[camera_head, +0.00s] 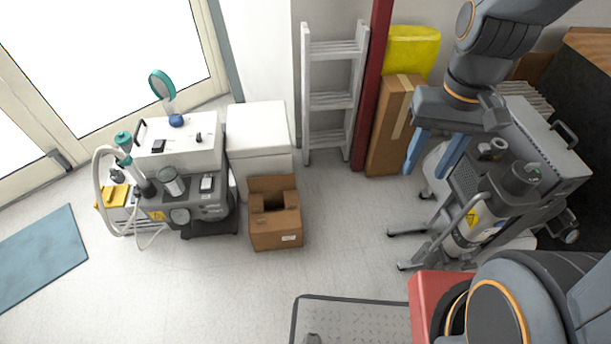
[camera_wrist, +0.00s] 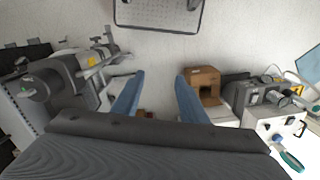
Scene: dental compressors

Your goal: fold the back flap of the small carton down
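The small carton (camera_head: 276,232) stands on the floor left of centre in the head view. Its back flap (camera_head: 272,184) stands up along the rear edge, and a dark opening shows in its top. In the wrist view the carton (camera_wrist: 206,76) is right of centre, beyond my right-hand finger. My gripper (camera_head: 435,153) is high at the right in the head view, well apart from the carton. Its two blue fingers are spread, with nothing between them; they also show in the wrist view (camera_wrist: 158,97).
A white box (camera_head: 258,135) stands right behind the carton. A compressor unit (camera_head: 195,200) is close on its left. A ladder (camera_head: 333,95) and a tall carton (camera_head: 389,140) lean at the back. A wheeled compressor (camera_head: 470,210) is at the right. Floor right of the carton is clear.

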